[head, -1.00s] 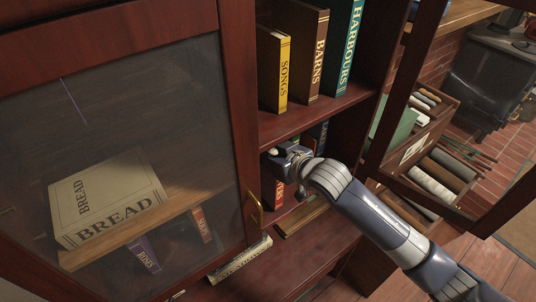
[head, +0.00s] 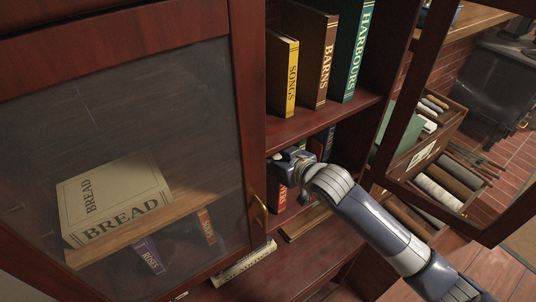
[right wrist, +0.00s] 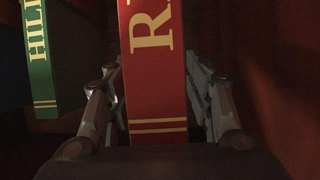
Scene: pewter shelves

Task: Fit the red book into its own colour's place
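The red book (head: 281,197) shows in the head view as a small piece of spine with pale lettering, low in the open cabinet bay. My right gripper (head: 285,165) reaches into that bay above it, and my wrist hides most of the book. In the right wrist view the red spine (right wrist: 155,75), with gold letters and bands, stands between the two fingers of my right gripper (right wrist: 155,100). One finger is on each side, close to the book. Whether both fingers press on it I cannot tell. My left gripper is out of view.
A green book (right wrist: 40,60) stands left of the red one. Yellow (head: 285,75), brown (head: 312,55) and teal (head: 352,50) books stand on the shelf above. A glass door (head: 130,130) fronts the left bay; an open door frame (head: 405,95) is at right.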

